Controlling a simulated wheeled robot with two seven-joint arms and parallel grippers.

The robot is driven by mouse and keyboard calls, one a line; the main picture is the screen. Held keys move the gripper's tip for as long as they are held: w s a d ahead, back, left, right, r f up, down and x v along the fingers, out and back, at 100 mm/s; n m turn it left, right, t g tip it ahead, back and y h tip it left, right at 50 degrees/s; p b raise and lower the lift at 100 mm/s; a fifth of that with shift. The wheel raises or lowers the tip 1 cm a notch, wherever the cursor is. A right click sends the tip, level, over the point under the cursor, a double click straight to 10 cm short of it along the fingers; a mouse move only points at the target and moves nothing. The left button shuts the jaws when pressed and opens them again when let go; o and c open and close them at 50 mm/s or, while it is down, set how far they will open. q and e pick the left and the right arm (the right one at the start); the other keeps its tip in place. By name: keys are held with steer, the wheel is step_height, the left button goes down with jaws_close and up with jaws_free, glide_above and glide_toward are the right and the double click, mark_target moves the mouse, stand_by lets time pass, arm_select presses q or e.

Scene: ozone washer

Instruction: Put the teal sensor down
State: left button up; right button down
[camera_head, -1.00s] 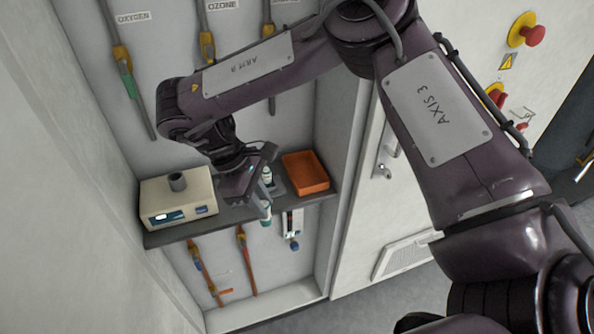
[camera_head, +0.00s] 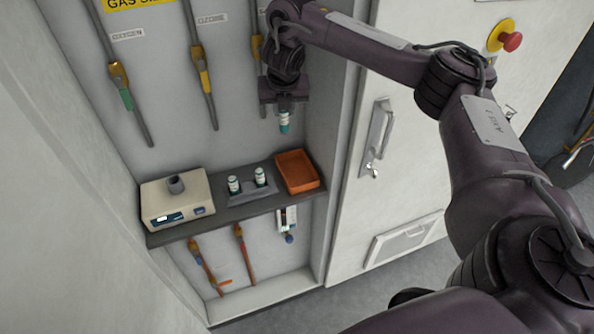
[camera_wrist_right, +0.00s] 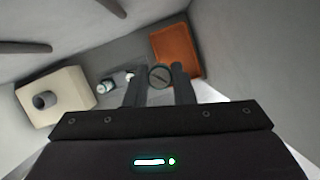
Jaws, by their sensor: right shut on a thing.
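My right gripper (camera_head: 284,103) points down and is shut on the teal sensor (camera_head: 284,122), a small upright cylinder with a teal body. It hangs clear above the shelf, in front of the back wall. In the right wrist view, the round end of the teal sensor (camera_wrist_right: 159,77) shows between the two fingers of the right gripper (camera_wrist_right: 157,90). Two white-capped vials (camera_head: 234,185) (camera_head: 260,176) stand in a dark holder (camera_head: 252,193) on the shelf below. My left gripper is not in view.
The shelf (camera_head: 215,225) carries a beige device (camera_head: 180,215) with a grey socket (camera_head: 176,184) on top at left, and an orange tray (camera_head: 297,172) at right. Hoses hang on the wall above. A cabinet door handle (camera_head: 380,135) stands to the right.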

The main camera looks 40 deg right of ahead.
steer(key=shift+w+d+r+n, duration=0.1)
steer(key=shift+d+r+n, duration=0.05)
steer(key=shift+d+n, duration=0.2)
steer(key=shift+f, duration=0.2)
steer(key=b, duration=0.7)
glide_above(288, 178)
step_height(288, 178, down, 14)
step_height(288, 178, down, 6)
steer(key=shift+d+r+p, duration=0.1)
steer(key=shift+r+p, duration=0.15)
steer(key=shift+p, duration=0.3)
steer(key=c, duration=1.2)
jaws_free()
steer(key=shift+c, duration=0.2)
